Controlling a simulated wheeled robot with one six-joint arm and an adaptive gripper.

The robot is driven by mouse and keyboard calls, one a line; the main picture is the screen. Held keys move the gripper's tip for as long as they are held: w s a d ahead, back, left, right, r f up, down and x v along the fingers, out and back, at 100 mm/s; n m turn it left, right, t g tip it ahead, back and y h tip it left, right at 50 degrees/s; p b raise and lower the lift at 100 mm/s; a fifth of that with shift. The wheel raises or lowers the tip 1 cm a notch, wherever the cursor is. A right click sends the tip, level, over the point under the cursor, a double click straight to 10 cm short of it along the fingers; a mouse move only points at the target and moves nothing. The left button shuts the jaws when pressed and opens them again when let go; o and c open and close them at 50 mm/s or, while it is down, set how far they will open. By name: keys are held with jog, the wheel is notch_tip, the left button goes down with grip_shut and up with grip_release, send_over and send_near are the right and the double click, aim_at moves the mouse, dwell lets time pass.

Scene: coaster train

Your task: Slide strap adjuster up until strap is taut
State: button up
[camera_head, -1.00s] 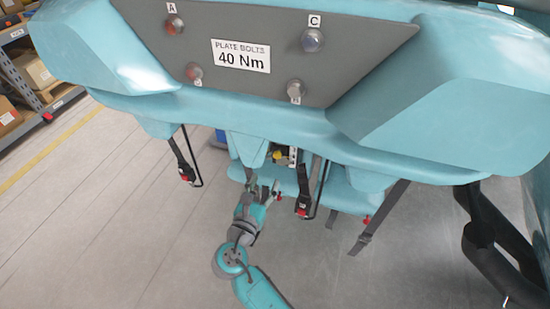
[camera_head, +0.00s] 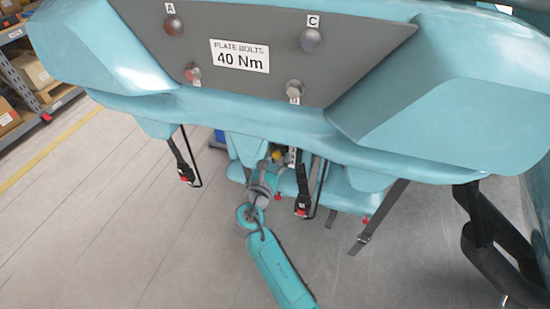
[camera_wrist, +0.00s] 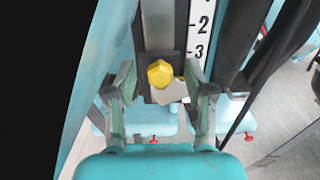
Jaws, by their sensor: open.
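In the wrist view a yellow faceted knob (camera_wrist: 160,73) with a pale grey tab (camera_wrist: 172,92) beside and below it sits in front of a dark vertical strip (camera_wrist: 160,25); I take it for the strap adjuster. A white scale (camera_wrist: 198,40) marked 2 and 3 runs along its right. My gripper (camera_wrist: 160,100) is open, one finger on each side of the knob with gaps between. Whether they are level with it in depth I cannot tell. In the head view the knob (camera_head: 277,154) is small, just above my gripper (camera_head: 268,172), under the teal train front.
Dark straps with red-buttoned buckles (camera_head: 302,207) hang near, one close to the right of my gripper. A black strap (camera_wrist: 238,75) passes right of the scale. A teal panel (camera_wrist: 105,60) rises at the left. A teal seat (camera_head: 340,195) lies behind. Floor below is open.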

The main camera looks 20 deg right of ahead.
grip_shut()
jog(key=shift+r, duration=1.55)
grip_release()
jog(key=v, duration=1.2)
jog(key=shift+f, duration=0.15)
